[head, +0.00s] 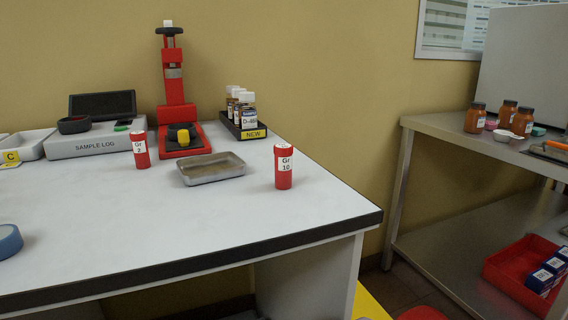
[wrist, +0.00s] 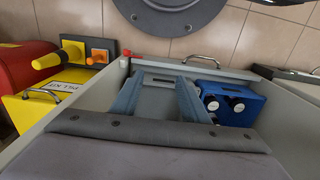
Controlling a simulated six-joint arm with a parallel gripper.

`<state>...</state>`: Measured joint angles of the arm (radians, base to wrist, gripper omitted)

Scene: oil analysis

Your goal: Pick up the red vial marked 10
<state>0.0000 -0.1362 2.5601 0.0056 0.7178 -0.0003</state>
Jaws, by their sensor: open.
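The red vial marked "Gr 10" (head: 284,180) stands upright on the white table, near its right side, in the head view. A second red vial marked "Gr 2" (head: 140,150) stands further left and back. My gripper (wrist: 161,85) shows in the wrist view as two blue-grey fingers beyond a dark grey body. It is open, with nothing seen between the fingers. It is not in the head view, and neither red marked vial can be made out in the wrist view, so the gripper is away from them.
A shallow metal tray (head: 212,179) lies left of the vial. A red press (head: 178,110) and a black bottle rack (head: 252,134) stand behind. The table front is mostly clear. The wrist view shows a blue box (wrist: 236,94) and a yellow case (wrist: 32,115).

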